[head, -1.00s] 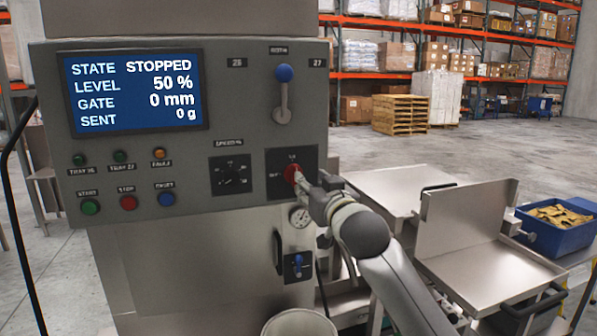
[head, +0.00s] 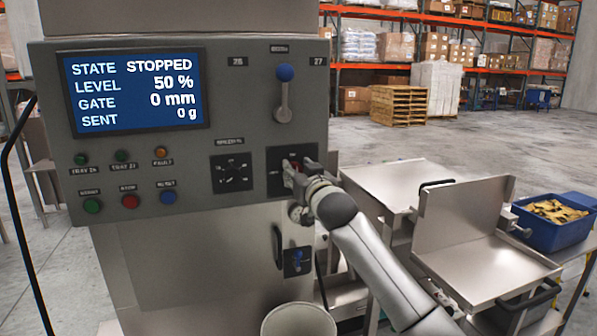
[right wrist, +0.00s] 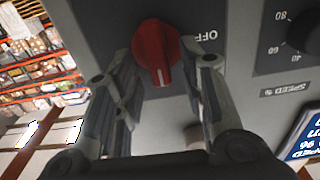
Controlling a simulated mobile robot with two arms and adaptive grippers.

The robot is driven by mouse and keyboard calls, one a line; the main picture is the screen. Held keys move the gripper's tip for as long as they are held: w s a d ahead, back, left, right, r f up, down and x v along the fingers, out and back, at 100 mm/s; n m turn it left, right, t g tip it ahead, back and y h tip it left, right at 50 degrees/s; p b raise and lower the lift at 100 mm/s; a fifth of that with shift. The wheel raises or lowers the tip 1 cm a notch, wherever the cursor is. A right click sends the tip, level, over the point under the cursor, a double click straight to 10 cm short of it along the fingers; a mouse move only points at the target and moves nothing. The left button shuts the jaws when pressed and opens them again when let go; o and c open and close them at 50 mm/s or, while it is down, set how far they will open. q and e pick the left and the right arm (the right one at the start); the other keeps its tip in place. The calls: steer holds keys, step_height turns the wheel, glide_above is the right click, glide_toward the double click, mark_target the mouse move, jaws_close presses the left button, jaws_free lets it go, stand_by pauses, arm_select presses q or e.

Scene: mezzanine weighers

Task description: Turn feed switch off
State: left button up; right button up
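The feed switch is a red rotary knob (right wrist: 156,52) on a dark plate (head: 275,183) at the lower right of the grey control panel. In the right wrist view the OFF label (right wrist: 207,36) is right of the knob, and the knob's marked end points down, away from that label. My right gripper (head: 294,168) is at the knob and partly hides it in the head view. In the right wrist view its fingers (right wrist: 160,75) stand apart, one on each side of the knob; firm contact cannot be told. My left gripper is not in view.
The display (head: 138,91) reads STOPPED, level 50 %, gate 0 mm, sent 0 g. A speed dial (head: 232,174) is left of the switch and a blue-knobbed lever (head: 284,92) above it. A gauge and a pail (head: 298,320) are below. Steel scales (head: 478,265) stand right.

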jaws_close()
stand_by(0.3)
steer(key=shift+s+a+f+n+p, duration=0.1)
steer(key=shift+a+f+n+p, duration=0.15)
steer(key=shift+n+p, duration=2)
steer(key=shift+s+a+f+n+p, duration=0.2)
steer(key=shift+n+p, duration=0.45)
steer(key=shift+n, duration=3.1)
steer(key=shift+w+a+f+n+p, duration=0.1)
steer(key=shift+a+f+n+p, duration=0.2)
steer(key=shift+n+p, duration=1.95)
steer(key=shift+f+n+b, duration=0.1)
steer(key=shift+n+b, duration=0.7)
steer(key=shift+n, duration=0.05)
